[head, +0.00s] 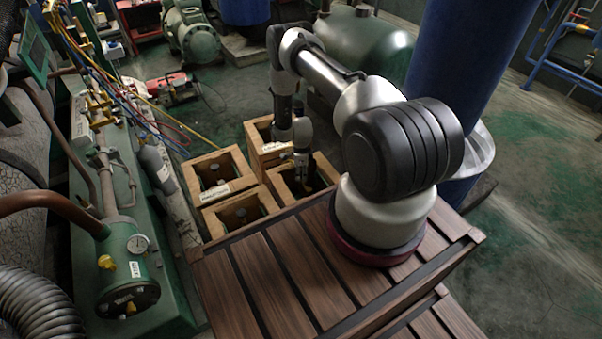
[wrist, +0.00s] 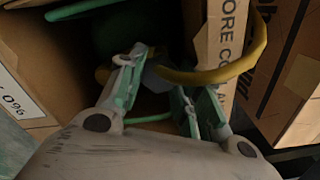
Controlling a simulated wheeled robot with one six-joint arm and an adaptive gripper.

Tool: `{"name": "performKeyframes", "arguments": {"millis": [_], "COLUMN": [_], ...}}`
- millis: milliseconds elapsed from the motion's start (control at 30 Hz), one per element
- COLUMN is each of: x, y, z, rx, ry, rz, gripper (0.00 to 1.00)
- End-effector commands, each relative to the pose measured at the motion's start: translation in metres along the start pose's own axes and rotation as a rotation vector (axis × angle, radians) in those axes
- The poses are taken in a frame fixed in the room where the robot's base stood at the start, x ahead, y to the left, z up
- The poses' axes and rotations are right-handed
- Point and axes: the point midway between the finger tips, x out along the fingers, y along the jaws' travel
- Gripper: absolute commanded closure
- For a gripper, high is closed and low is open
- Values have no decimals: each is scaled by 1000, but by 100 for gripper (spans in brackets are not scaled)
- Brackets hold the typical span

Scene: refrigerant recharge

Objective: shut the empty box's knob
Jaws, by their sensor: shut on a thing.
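My gripper (wrist: 163,92) reaches down into an open cardboard box (wrist: 238,60) in the wrist view. Its two green-padded fingers are shut on a small grey knob (wrist: 156,76), which they partly cover. A yellow ring (wrist: 225,72) curves beside and behind the fingers. A dark green cylinder (wrist: 120,35) shows dimly below. In the head view my gripper (head: 303,186) is down in the rightmost box (head: 327,170) of the cluster; the knob is hidden there. Whether this box is the empty one cannot be read.
Other open boxes stand close by: a left one (head: 190,181), a back one (head: 252,133) and a front one (head: 212,222). The wooden slatted deck (head: 265,275) lies in front. Green machinery with a gauge (head: 138,243) and colored hoses (head: 135,100) stands at left.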

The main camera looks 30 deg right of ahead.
Motion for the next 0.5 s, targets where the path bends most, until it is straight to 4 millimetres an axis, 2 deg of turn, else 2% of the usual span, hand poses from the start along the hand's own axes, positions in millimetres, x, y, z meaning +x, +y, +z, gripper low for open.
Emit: {"name": "performKeyframes", "arguments": {"millis": [100, 133, 167, 500], "x": [0, 0, 0, 0], "y": [-1, -1, -1, -1], "z": [0, 0, 0, 0], "rx": [-1, -1, -1, -16], "ry": [0, 0, 0, -1], "rz": [-1, -1, -1, -2], "gripper": [90, 62, 57, 56]}}
